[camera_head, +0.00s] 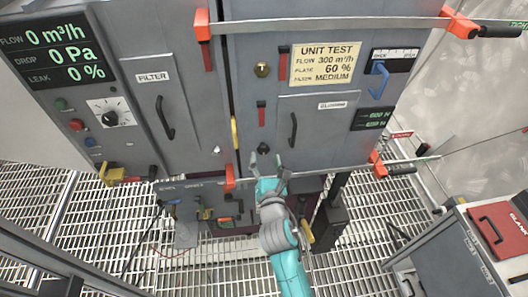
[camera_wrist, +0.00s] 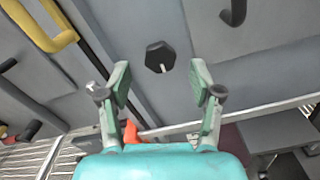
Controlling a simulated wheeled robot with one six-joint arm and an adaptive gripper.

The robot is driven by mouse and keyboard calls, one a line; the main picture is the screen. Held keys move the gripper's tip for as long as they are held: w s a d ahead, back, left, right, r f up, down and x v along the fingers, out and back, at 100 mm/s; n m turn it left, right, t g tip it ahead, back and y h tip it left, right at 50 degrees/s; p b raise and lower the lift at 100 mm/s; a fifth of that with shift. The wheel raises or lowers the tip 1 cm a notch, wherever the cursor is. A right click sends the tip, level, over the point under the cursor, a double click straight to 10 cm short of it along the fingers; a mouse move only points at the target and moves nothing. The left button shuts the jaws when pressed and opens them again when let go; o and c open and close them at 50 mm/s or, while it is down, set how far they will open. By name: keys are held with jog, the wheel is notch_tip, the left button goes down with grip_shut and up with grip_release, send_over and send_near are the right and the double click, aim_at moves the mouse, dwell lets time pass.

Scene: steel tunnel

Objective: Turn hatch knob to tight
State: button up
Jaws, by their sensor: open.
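The hatch knob (camera_wrist: 159,55) is a black hexagonal knob with a small pale mark at its lower edge, on a grey panel in the wrist view. In the head view it is a small dark knob (camera_head: 263,148) low on the right cabinet. My gripper (camera_wrist: 160,80) is open and empty, its two green fingers spread wide. The knob lies ahead of the gap between the fingertips, and neither finger visibly touches it. In the head view my gripper (camera_head: 266,161) is just below the knob, reaching up from below.
A dark hatch handle (camera_head: 293,129) is right of the knob. A yellow handle (camera_wrist: 52,35) shows at left in the wrist view. A steel bar with orange clamps (camera_head: 229,177) crosses below the cabinets. A red box (camera_head: 497,228) sits at lower right. Grating covers the floor.

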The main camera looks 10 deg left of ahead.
aim_at(264, 151)
jog(key=shift+x, duration=1.75)
jog(key=c, duration=1.2)
